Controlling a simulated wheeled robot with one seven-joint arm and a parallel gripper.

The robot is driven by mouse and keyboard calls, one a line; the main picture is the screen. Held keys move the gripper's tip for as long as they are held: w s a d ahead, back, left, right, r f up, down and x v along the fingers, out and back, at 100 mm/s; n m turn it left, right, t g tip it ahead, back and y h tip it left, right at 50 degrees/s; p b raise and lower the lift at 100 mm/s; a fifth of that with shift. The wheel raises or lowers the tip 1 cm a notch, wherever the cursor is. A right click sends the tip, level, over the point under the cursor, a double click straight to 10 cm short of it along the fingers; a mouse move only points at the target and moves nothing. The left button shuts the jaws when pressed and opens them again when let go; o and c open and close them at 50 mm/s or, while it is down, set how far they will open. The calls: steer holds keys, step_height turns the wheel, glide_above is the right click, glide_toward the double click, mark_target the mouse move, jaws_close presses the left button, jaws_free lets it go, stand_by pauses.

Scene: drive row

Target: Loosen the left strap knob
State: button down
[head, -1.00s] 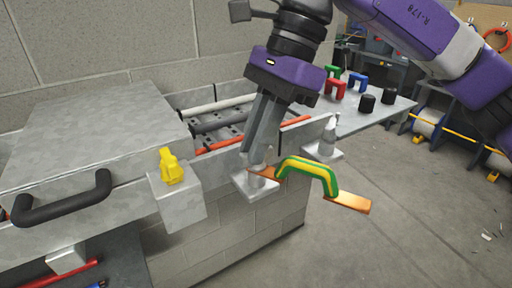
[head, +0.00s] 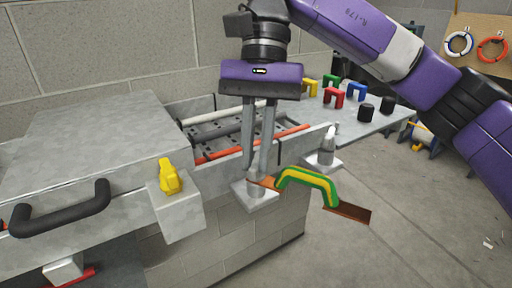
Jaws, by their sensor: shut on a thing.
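The left strap knob (head: 256,187) is a small grey knob on a pale square pad at the front right corner of the grey metal box. My gripper (head: 257,174) points down with its two grey fingers shut on this knob, hiding part of it.
A yellow lever (head: 170,177) sits on a grey block left of the knob. A grey lid (head: 90,125) with a black handle (head: 62,207) covers the box's left part. Rods lie in the open part. A table (head: 380,119) with coloured blocks stands behind.

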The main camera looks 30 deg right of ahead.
steer(key=shift+n, duration=0.5)
steer(key=c, duration=1.5)
jaws_free()
steer(key=shift+o, duration=0.2)
steer(key=p+v, duration=0.1)
steer(key=v, duration=0.6)
steer(key=shift+w+r, duration=0.2)
steer(key=shift+r, duration=0.2)
